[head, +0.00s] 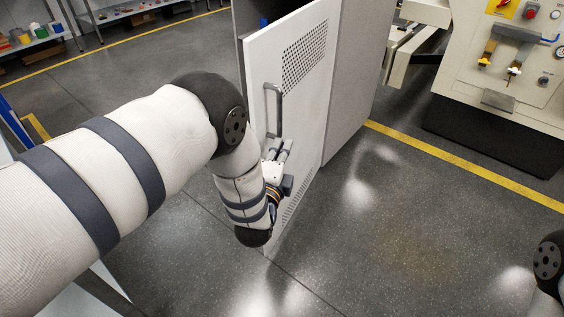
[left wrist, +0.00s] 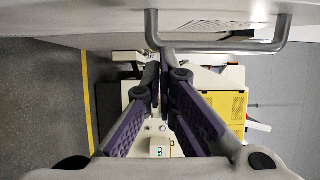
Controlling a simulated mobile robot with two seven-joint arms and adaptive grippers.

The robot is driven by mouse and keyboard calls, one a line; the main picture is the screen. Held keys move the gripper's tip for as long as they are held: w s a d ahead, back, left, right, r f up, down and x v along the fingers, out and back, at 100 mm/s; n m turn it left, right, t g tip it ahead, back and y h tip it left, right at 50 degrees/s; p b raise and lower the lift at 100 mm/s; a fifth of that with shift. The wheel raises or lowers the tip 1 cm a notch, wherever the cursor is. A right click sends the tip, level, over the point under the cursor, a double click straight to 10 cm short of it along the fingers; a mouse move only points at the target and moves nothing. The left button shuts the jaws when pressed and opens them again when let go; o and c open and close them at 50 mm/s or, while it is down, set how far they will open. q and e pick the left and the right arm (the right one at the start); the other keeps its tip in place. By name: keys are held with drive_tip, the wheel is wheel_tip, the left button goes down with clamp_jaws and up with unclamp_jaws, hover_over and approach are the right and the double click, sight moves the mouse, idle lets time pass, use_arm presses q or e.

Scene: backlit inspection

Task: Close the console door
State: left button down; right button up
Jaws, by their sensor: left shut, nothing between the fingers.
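The console door (head: 262,65) is a white panel with perforated vents and a grey bar handle (head: 279,105). It stands open, its left edge away from the grey cabinet (head: 352,90), with a dark gap behind it. My left gripper (head: 284,146) is beside the door's outer face, just below the handle. In the left wrist view, its fingers (left wrist: 165,56) are together and empty, with their tips close to one end of the handle (left wrist: 225,48). Whether they touch the handle or door, I cannot tell. My right gripper is out of view.
A cream machine (head: 510,65) with a control panel stands at the right, behind a yellow floor line (head: 460,165). Shelves with coloured items (head: 30,38) are at the far left. The floor in front of the door is clear.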

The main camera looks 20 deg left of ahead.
use_arm(q)
drive_tip(key=shift+w+a+r, duration=0.1)
drive_tip(key=shift+w+a, duration=0.05)
drive_tip(key=shift+a, duration=0.6)
drive_tip(key=shift+w+a, duration=0.1)
drive_tip(key=shift+a, duration=0.6)
drive_tip(key=shift+a, duration=0.15)
